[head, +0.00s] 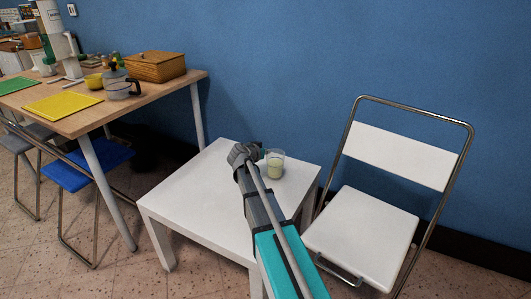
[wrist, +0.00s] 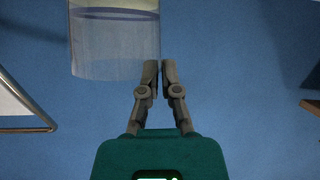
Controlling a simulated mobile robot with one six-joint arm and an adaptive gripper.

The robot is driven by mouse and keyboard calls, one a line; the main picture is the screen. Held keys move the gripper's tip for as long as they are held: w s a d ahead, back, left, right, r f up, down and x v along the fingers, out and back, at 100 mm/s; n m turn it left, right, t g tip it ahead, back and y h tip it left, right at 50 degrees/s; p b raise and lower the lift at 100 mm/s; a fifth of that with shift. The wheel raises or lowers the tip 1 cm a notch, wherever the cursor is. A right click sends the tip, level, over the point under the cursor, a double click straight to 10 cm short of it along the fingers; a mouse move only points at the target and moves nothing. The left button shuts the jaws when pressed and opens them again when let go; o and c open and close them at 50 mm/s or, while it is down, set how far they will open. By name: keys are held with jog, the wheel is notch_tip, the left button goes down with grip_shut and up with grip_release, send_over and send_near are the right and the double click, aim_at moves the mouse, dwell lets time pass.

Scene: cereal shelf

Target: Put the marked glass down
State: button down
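A clear glass (head: 275,164) with pale liquid in its lower part appears upright on the small white table (head: 190,195), near its back right corner. In the wrist view the glass (wrist: 114,45) fills the upper left, cut off by the top edge. My gripper (head: 262,152) is just left of the glass in the head view. In the wrist view my gripper (wrist: 159,66) has its fingertips almost together, with only a thin empty gap. The glass lies beside and beyond them, not between them. I cannot tell whether a finger touches it.
A white folding chair (head: 362,232) stands right of the white table. A wooden table (head: 150,95) at the left holds a wicker box (head: 155,66), a pot and yellow and green mats. A blue wall (head: 300,60) is close behind. The white table's left part is clear.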

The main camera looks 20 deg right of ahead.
jog(key=c, duration=0.8)
grip_release()
jog(key=shift+r, duration=0.15)
jog(key=p+v, duration=0.5)
jog(key=v, duration=0.7)
jog(key=shift+s+f, duration=0.1)
jog(key=shift+f, duration=0.1)
